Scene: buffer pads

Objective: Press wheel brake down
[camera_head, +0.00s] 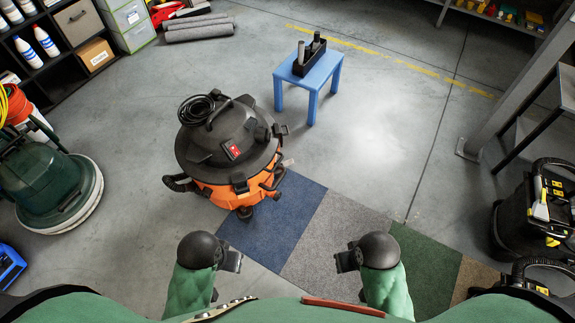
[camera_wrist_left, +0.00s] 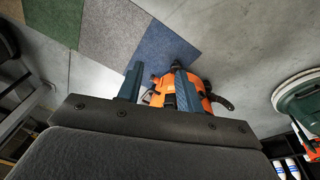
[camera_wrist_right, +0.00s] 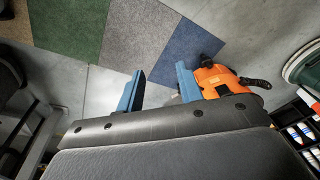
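An orange and black wet-dry vacuum (camera_head: 232,150) stands upright on the grey floor, left of centre in the head view. A dark caster wheel (camera_head: 245,213) shows at its near side. The wheel brake is too small to make out. My left gripper (camera_head: 232,262) is open and empty, below and apart from the vacuum in the picture. My right gripper (camera_head: 346,262) is open and empty, farther right. The vacuum's orange body also shows beyond the fingers in the left wrist view (camera_wrist_left: 206,104) and the right wrist view (camera_wrist_right: 222,77).
Blue (camera_head: 272,222), grey, green and brown carpet tiles lie in front of me. A small blue table (camera_head: 309,77) with a black holder stands behind the vacuum. A green floor machine (camera_head: 45,185) stands left, a dark yellow-trimmed machine (camera_head: 545,215) right.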

